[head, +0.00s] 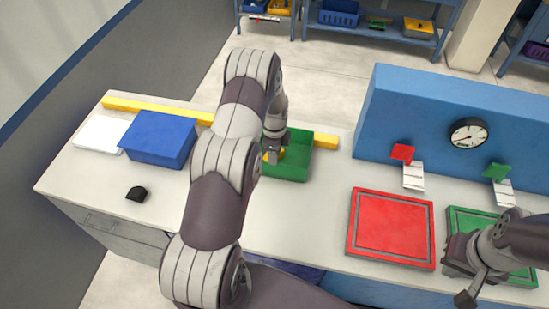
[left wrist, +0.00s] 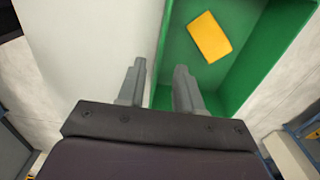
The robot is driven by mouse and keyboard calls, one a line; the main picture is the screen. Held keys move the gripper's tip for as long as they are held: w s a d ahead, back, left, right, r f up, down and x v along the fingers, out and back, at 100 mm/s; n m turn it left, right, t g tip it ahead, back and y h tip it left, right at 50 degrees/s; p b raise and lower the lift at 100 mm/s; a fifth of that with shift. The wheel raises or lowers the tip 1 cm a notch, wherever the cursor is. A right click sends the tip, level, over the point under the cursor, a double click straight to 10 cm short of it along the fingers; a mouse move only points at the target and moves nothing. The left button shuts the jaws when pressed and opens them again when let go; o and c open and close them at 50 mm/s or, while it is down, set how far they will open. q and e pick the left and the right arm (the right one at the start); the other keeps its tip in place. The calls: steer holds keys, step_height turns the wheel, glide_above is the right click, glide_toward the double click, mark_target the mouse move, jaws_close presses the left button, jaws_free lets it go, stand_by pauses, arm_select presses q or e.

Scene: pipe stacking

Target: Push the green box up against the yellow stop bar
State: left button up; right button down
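The green box (head: 290,172) is an open tray on the white table, with a yellow block (left wrist: 209,37) inside. The yellow stop bar (head: 326,141) runs along the table's back edge behind it. The box hides part of the bar, so I cannot tell whether they touch. My left gripper (head: 272,157) is down at the box's left side. In the left wrist view its two fingers (left wrist: 160,88) are apart; one wall of the green box (left wrist: 230,85) runs between them, and no grip shows. My right gripper (head: 470,296) is low at the right, its fingers unclear.
A blue box (head: 158,138), a white block (head: 100,133) and a small black object (head: 136,194) are on the left. A red pad (head: 391,227) and a green pad (head: 520,274) lie on the right, before a blue panel (head: 420,110) with a gauge (head: 468,133).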

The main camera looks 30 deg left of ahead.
arm_select(q)
step_height(320, 180, down, 6)
steer(key=shift+r+p, duration=0.1)
steer(key=shift+p, duration=0.55)
jaws_close()
steer(key=shift+o, duration=0.5)
jaws_free()
step_height(320, 180, up, 13)
steer(key=b, duration=0.4)
steer(key=shift+f, duration=0.2)
